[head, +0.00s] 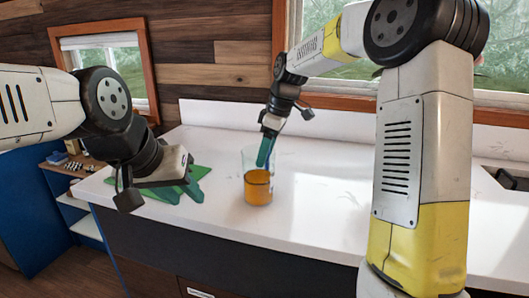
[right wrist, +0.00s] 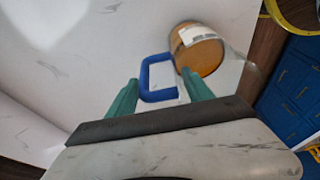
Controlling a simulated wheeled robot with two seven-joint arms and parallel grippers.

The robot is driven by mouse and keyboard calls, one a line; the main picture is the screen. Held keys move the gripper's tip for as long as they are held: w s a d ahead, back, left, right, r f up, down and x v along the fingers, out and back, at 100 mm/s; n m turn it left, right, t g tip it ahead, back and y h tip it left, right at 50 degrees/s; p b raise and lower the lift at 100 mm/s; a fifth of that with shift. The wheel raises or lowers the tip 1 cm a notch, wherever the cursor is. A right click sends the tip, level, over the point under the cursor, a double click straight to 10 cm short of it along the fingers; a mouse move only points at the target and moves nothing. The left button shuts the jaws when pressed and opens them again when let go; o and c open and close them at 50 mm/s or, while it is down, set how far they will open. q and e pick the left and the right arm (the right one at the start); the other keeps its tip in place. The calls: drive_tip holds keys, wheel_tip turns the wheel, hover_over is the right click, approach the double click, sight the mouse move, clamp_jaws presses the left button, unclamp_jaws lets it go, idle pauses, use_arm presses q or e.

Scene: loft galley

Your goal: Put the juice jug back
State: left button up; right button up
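The juice jug (head: 258,188) is clear, with orange juice in its lower part, and stands upright on the white counter. In the right wrist view the jug (right wrist: 201,52) shows a white label and a blue loop handle (right wrist: 146,76). My right gripper (head: 265,152) comes down at the jug's handle side. Its green fingers (right wrist: 160,78) are apart, with the handle between or just beyond their tips; contact cannot be told.
The white counter (head: 320,205) is clear to the right of the jug, up to a dark sink (head: 506,179) at the far right. A white backsplash and windows stand behind. Blue shelves (head: 85,222) holding small items are at the left.

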drive_tip(key=shift+o, duration=1.3)
drive_tip(key=shift+r, duration=0.1)
drive_tip(key=v, duration=1.2)
drive_tip(key=s+d+m+t, duration=0.3)
drive_tip(key=s+d+m, duration=0.25)
drive_tip(key=s, duration=0.65)
drive_tip(key=s+d+f+m+t, duration=0.2)
drive_tip(key=s+f+m, duration=0.6)
drive_tip(key=s, duration=0.4)
drive_tip(key=shift+s+d+h, duration=0.4)
drive_tip(key=shift+d, duration=0.35)
